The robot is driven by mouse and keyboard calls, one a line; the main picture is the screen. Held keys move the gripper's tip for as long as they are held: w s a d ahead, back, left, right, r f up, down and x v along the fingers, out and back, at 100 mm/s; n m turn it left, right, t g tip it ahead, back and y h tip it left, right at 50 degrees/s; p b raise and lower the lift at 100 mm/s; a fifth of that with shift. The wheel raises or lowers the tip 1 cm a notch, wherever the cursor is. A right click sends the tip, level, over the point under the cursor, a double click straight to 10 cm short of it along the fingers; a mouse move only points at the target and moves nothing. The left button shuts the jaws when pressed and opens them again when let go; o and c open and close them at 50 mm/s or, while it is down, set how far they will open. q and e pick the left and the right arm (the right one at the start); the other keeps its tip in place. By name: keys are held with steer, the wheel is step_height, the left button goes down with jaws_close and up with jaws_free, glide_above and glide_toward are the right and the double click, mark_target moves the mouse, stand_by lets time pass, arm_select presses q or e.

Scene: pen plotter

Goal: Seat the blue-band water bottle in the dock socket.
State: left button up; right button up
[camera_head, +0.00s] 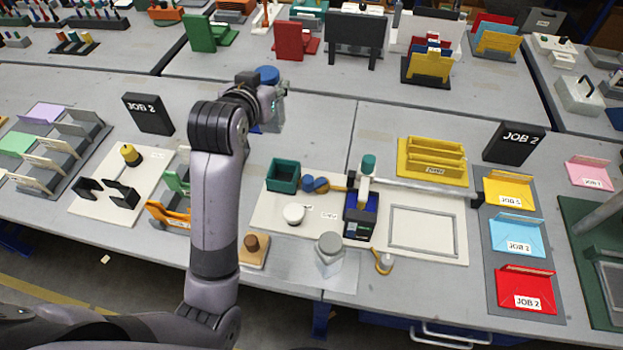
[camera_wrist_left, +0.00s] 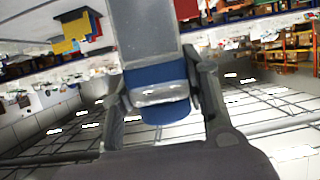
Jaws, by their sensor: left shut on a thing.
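The blue-band water bottle (camera_wrist_left: 152,38) has a grey body, a wide blue band and a blue cap in the left wrist view. My left gripper (camera_wrist_left: 157,80) is shut around its capped end, one finger on each side. In the head view my left gripper (camera_head: 276,92) is raised over the back part of the front tables. The bottle's blue cap (camera_head: 267,74) shows above it, and its grey body (camera_head: 273,118) hangs below, partly hidden by my arm. I cannot make out the dock socket; my arm may cover it. My right gripper is out of view.
A black JOB 2 sign (camera_head: 148,114) is left of my arm. Bare tabletop lies right of the gripper.

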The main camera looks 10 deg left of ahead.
arm_select(q)
steer(key=shift+w+d+f, duration=0.15)
steer(key=shift+d+f, duration=0.1)
steer(key=shift+f, duration=0.2)
steer(key=shift+w+d+f, duration=0.15)
steer(key=shift+d+f, duration=0.05)
steer(key=shift+f, duration=0.25)
step_height(320, 180, down, 19)
steer(key=shift+r, duration=0.15)
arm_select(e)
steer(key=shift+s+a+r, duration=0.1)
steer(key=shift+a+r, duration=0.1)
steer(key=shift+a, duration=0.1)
arm_select(q)
steer(key=o, duration=1.3)
steer(key=shift+o, duration=0.7)
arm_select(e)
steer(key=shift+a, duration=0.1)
